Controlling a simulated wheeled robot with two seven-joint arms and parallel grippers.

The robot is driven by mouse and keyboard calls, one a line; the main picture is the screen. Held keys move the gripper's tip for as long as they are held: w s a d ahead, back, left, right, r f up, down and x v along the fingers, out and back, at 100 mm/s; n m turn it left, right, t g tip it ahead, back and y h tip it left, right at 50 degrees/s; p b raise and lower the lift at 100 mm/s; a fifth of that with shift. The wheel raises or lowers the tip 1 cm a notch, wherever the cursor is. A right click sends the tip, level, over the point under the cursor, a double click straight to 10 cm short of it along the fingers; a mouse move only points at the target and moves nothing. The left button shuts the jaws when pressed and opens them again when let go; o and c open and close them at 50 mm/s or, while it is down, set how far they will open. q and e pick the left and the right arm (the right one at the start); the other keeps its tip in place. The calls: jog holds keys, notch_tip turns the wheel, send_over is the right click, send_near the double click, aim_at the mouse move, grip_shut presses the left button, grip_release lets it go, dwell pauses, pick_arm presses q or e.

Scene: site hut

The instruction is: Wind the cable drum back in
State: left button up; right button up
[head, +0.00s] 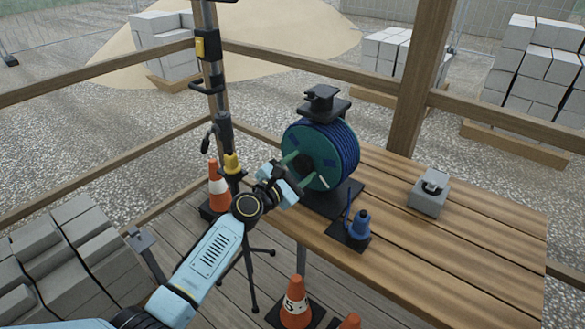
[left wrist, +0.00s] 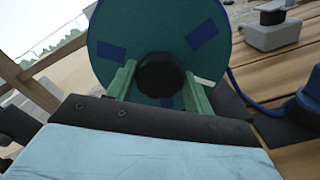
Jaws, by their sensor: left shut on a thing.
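The cable drum (head: 322,152) stands upright on a dark base at the left end of the wooden table. It has a teal side disc and dark blue cable wound on it. My left gripper (head: 297,168) is at the drum's near side face. In the left wrist view the teal disc (left wrist: 118,25) fills the top, and my left gripper's greenish fingers (left wrist: 160,90) are on either side of a black round knob (left wrist: 161,75), shut on it. A blue cable plug (head: 361,224) stands on a dark plate in front of the drum, with cable running up from it. My right gripper is not in view.
A grey box (head: 429,193) sits on the table (head: 465,240) to the right of the drum. A pole stand (head: 216,90) and a wooden post (head: 421,80) rise nearby. Orange cones (head: 295,300) stand on the floor. The table's right part is clear.

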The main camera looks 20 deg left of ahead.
pick_arm(q)
jog(key=shift+n, duration=0.5)
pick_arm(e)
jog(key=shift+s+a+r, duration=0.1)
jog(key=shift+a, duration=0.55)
pick_arm(q)
jog(key=o, duration=1.4)
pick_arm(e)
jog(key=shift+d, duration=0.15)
